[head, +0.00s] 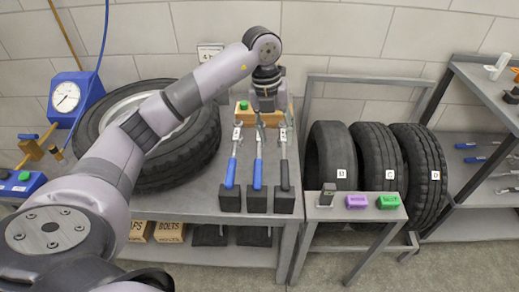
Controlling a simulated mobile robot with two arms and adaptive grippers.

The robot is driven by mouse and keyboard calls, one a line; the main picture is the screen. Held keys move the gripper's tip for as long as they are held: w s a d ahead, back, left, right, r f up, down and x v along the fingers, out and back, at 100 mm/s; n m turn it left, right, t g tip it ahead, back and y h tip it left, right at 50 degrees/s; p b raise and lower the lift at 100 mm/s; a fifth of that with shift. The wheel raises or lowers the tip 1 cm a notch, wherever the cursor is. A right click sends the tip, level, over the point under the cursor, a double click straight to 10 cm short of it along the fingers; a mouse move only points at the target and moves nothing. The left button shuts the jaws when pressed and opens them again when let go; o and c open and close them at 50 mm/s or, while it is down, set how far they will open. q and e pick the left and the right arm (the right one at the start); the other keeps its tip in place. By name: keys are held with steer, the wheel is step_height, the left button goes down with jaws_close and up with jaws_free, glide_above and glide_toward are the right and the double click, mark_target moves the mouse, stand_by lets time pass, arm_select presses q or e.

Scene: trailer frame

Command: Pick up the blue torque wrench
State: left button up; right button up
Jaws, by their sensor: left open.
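Three wrenches stand in a row in dark blocks on the grey workbench (190,203). The left wrench (231,173) and the middle wrench (257,175) have blue handles; the right wrench (285,172) has a black handle. Each carries a small white tag near its upper end. My left gripper (267,108) is open and points down at the back of the bench, by the upper ends of the middle and right wrenches. I cannot tell whether it touches either one. It hides part of the wooden block behind.
A large tyre (185,135) lies on the bench left of the wrenches. A blue gauge (70,97) stands at the far left. Upright tyres (378,155) fill a rack at right, with a small stand (335,211) holding coloured blocks before it. Shelves stand far right.

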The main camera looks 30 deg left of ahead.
arm_select(q)
steer(key=a+r+n+y, duration=0.1)
steer(key=a+r+y, duration=0.1)
steer(key=a, duration=0.3)
steer(key=p, duration=0.2)
glide_above(258, 167)
steer(key=shift+g, duration=0.3)
step_height(258, 167, down, 12)
steer(key=shift+w+f, duration=0.1)
steer(key=shift+f, duration=0.1)
steer(key=shift+f+p, duration=0.4)
steer(key=shift+f, duration=2.25)
steer(key=shift+c, duration=0.4)
jaws_close()
steer(key=shift+r, duration=0.1)
